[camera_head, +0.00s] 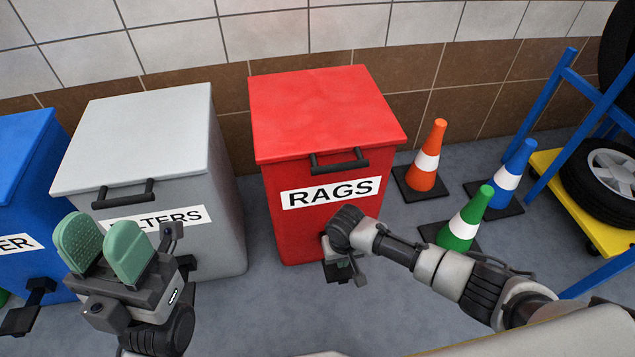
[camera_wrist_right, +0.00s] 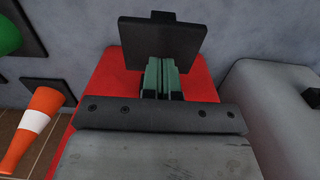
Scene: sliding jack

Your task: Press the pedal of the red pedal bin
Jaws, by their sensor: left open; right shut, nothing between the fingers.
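The red pedal bin (camera_head: 320,120) stands in the middle of the head view, lid closed, with a white RAGS label and a black handle. My right gripper (camera_head: 342,270) is low in front of it, mostly hidden by my wrist. In the right wrist view the green fingers (camera_wrist_right: 161,75) are shut and empty. Their tips overlap the near edge of the dark, flat pedal (camera_wrist_right: 162,40); I cannot tell whether they touch it. The pedal is largely hidden in the head view. My left gripper (camera_head: 103,240) is open and empty at the lower left, in front of the grey bin.
A grey FILTERS bin (camera_head: 150,130) and a blue bin (camera_head: 20,160) stand left of the red one. Orange (camera_head: 423,175), green (camera_head: 462,225) and blue (camera_head: 508,180) cones stand on its right. A blue tyre rack (camera_head: 550,120) is further right. A tiled wall is behind.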

